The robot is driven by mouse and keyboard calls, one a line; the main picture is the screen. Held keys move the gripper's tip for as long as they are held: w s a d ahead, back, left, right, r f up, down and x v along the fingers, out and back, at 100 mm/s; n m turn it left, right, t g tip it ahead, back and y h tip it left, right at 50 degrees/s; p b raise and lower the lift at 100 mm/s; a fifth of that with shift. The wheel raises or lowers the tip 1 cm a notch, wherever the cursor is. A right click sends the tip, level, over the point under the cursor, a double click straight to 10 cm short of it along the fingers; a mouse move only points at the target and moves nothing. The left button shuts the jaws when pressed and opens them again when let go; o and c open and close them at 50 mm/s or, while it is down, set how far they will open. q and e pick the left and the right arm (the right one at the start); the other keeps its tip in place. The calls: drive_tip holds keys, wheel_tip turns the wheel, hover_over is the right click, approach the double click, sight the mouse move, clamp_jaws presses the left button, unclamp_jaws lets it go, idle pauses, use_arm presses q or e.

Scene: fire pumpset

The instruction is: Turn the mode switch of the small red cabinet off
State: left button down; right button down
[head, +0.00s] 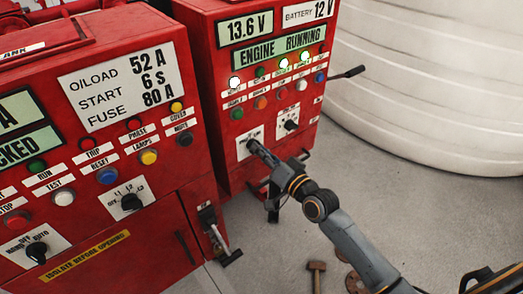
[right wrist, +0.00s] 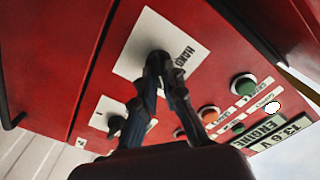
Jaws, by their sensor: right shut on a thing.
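The small red cabinet (head: 231,107) stands at the upper middle of the head view, with an "ENGINE RUNNING" display lit on its face. Its mode switch is a dark knob (right wrist: 157,54) on a white plate (head: 241,144); the plate's lettering in the right wrist view starts with "HAND". My right gripper (head: 257,149) reaches up from the lower right and is shut on the knob. It also shows in the right wrist view (right wrist: 163,66), both fingers closing at the knob. The fingers hide most of the knob, so I cannot tell where it points. My left gripper is not in view.
A larger red cabinet (head: 85,165) with its own knobs and buttons stands at the left. A second knob (head: 291,125) and several buttons and lamps sit close to my gripper. A white ribbed tank (head: 430,90) fills the upper right. A hammer (head: 316,272) is on the grey floor.

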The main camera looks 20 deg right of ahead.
drive_tip(key=shift+a+n+p, duration=0.1)
drive_tip(key=shift+n+p, duration=0.8)
drive_tip(key=shift+n, duration=2.9)
drive_tip(key=c, duration=1.4)
unclamp_jaws()
drive_tip(key=shift+c, duration=0.2)
drive_tip(key=shift+s, duration=0.1)
drive_tip(key=v, duration=1.2)
drive_tip(key=shift+r, duration=0.1)
